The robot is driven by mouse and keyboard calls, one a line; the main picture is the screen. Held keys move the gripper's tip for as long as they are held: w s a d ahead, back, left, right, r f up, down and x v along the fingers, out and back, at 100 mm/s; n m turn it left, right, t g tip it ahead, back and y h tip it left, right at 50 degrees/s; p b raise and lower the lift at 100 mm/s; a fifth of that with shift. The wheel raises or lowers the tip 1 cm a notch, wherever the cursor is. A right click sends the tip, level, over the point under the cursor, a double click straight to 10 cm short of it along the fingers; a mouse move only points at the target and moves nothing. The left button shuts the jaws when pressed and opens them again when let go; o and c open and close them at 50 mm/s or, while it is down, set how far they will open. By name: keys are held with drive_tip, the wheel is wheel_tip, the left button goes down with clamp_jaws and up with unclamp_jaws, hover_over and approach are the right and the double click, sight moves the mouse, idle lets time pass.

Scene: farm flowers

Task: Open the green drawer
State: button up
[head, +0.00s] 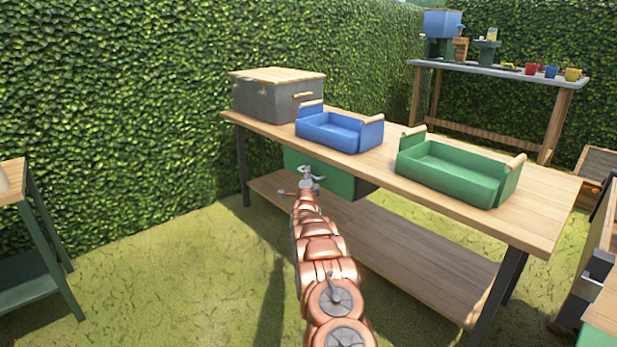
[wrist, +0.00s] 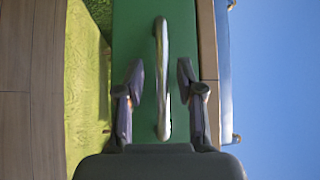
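The green drawer (head: 333,180) hangs under the tabletop of the wooden workbench, at its left part, in the head view. Part of its front is hidden behind my gripper (head: 309,174). In the wrist view the green drawer front (wrist: 130,42) fills the middle, turned on its side, with a light metal bar handle (wrist: 162,60) on it. My gripper (wrist: 160,85) is open, with one finger on each side of the handle. Both fingers show a gap to the handle. I cannot tell how far the fingertips are from the drawer front.
The workbench top (head: 390,178) carries a grey box (head: 265,102) with a wooden lid, a blue tray (head: 340,133) and a green tray (head: 455,173). A lower shelf (head: 420,265) runs beneath. Another table (head: 12,185) stands at the left. Grass lies open between them.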

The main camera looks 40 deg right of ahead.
drive_tip(key=shift+w+d+r, duration=0.15)
drive_tip(key=shift+d, duration=0.05)
idle(0.3)
clamp_jaws()
idle(0.5)
